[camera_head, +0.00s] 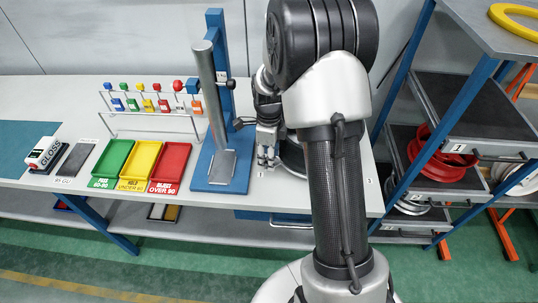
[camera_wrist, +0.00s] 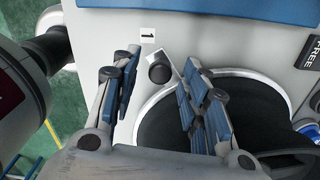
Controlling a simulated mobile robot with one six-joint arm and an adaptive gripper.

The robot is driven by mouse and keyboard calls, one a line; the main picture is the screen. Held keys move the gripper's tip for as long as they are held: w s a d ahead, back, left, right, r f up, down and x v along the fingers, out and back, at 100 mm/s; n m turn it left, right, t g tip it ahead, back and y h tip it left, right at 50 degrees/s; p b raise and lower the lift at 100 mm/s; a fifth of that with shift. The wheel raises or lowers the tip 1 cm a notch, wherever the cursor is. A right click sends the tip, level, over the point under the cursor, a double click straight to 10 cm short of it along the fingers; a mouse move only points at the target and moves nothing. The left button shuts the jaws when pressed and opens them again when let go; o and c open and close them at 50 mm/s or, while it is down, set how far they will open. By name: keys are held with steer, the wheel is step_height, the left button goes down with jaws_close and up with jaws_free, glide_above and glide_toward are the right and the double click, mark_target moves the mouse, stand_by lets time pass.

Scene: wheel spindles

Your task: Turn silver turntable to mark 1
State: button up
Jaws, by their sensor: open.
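The silver turntable (camera_wrist: 238,73) shows in the wrist view as a pale metal ring around a dark round top. A dark round knob (camera_wrist: 159,71) stands at its upper left edge, beside a light pointed tab. A white label with the mark 1 (camera_wrist: 148,33) lies on the table just beyond the knob. My gripper (camera_wrist: 163,57) is open, with one finger on each side of the knob and visible gaps to it. I cannot tell the height of the fingertips. In the head view my gripper (camera_head: 267,160) is low over the table, and my arm hides most of the turntable (camera_head: 291,157).
A blue stand with a grey cylinder (camera_head: 211,95) stands left of my gripper. Green, yellow and red trays (camera_head: 171,165) and a rack of coloured pieces (camera_head: 150,112) lie farther left. A shelf with drawers (camera_head: 455,150) stands at the right.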

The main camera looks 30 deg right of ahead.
step_height(320, 180, up, 12)
stand_by(0.4)
steer(key=shift+f, duration=0.1)
